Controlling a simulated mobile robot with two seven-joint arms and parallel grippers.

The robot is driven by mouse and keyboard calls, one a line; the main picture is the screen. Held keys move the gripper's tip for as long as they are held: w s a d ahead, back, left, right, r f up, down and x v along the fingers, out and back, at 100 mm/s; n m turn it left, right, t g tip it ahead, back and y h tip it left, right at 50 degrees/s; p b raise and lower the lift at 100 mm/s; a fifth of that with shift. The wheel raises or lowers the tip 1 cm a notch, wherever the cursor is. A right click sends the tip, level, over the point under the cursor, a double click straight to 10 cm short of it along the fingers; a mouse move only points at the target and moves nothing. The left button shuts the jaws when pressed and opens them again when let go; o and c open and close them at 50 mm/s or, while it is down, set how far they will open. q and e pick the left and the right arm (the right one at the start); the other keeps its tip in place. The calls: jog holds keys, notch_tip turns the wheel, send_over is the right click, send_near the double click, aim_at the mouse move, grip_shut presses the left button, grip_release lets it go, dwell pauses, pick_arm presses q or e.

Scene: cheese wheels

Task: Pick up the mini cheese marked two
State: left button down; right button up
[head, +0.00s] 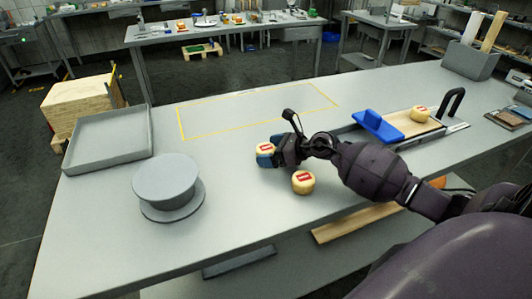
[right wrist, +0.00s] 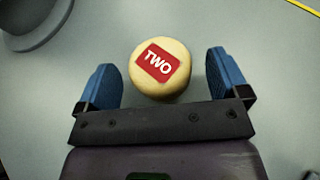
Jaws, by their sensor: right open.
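The mini cheese marked two (right wrist: 158,84) is a small pale yellow round with a red label reading TWO. In the right wrist view it sits between the two blue fingers of my right gripper (right wrist: 163,82), with a gap on each side. In the head view this cheese (head: 265,147) is on the grey table, partly hidden by the open right gripper (head: 268,156). A second mini cheese (head: 303,182) with a red label lies just in front of the gripper. A third one (head: 421,113) is on a wooden board at the right. My left gripper is not in view.
A grey round stand (head: 165,180) and a grey tray (head: 108,138) are on the left of the table. A blue block (head: 377,126) stands beside the wooden board (head: 405,124). A yellow-outlined area (head: 255,108) behind the gripper is clear.

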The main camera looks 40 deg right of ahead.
jog(key=c, duration=1)
jog(key=shift+c, duration=0.2)
